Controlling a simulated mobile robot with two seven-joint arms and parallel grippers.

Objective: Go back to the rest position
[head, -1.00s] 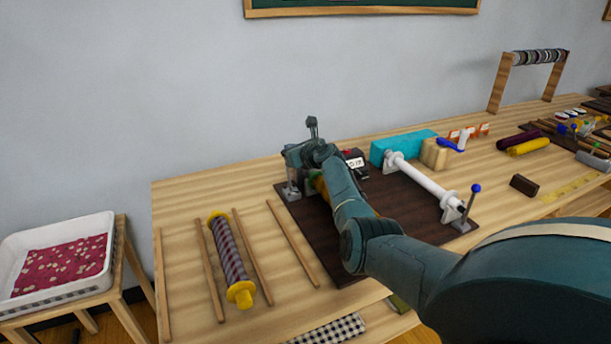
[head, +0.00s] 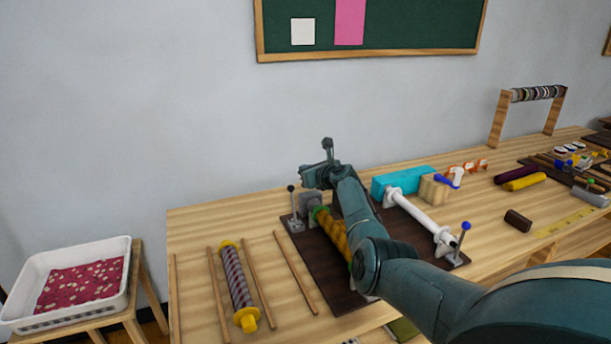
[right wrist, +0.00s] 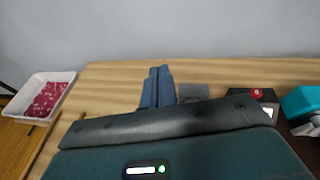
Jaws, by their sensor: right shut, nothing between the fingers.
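My right arm comes in from the lower right in the head view, over the dark board (head: 325,270) on the wooden table. My right gripper (head: 328,148) is at the arm's far end, raised above the back of the board. In the right wrist view its two fingers (right wrist: 158,88) lie side by side, shut, with nothing between them. The arm hides part of the board and of the yellow roll (head: 333,232) on it. My left gripper is in neither view.
A striped roll with yellow ends (head: 237,285) lies left of the board among thin wooden sticks. A white roller (head: 420,212), a turquoise block (head: 400,180) and a wooden block (head: 433,190) are to the right. A white tray (head: 122,272) with red cloth stands far left.

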